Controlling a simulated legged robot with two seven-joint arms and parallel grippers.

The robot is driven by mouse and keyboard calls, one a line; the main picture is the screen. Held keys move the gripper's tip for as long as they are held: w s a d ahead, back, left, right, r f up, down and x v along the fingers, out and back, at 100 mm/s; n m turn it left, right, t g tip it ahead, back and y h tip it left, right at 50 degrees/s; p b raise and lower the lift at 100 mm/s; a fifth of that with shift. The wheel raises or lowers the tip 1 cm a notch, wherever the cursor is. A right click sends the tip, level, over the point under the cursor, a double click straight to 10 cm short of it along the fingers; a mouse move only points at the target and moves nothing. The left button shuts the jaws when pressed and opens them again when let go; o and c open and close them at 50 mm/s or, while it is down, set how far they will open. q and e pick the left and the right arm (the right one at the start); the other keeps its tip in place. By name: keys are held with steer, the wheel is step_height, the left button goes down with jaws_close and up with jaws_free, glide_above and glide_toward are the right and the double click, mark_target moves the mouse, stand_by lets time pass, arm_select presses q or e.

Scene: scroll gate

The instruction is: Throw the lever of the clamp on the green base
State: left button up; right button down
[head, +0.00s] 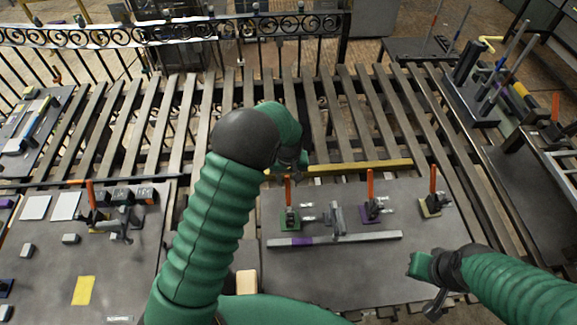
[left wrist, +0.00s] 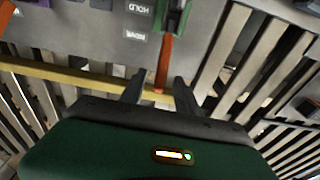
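The clamp on the green base (head: 290,224) stands at the left of the dark worktable, its orange lever (head: 287,188) pointing up. In the left wrist view the green base (left wrist: 176,20) is at the top edge, partly cut off. The orange lever (left wrist: 164,62) runs down from it, its end between my left gripper's (left wrist: 160,84) two fingertips. The fingers are open, with gaps beside the lever. In the head view my left arm hides most of that gripper. My right gripper (head: 432,300) is low at the right, away from the clamps; its finger opening is unclear.
Similar clamps with orange levers stand on a purple base (head: 370,214) and a yellowish base (head: 430,208) to the right. A grey bar (head: 350,237) lies in front of them. A yellow rail (head: 350,167) runs behind the table. A second table with small parts is at the left.

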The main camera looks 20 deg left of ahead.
mark_target(288, 189)
arm_select(q)
step_height(288, 189, up, 12)
steer(key=s+b, duration=0.1)
steer(key=shift+d+b, duration=0.35)
steer(key=shift+b, duration=0.05)
steer(key=shift+s, duration=0.2)
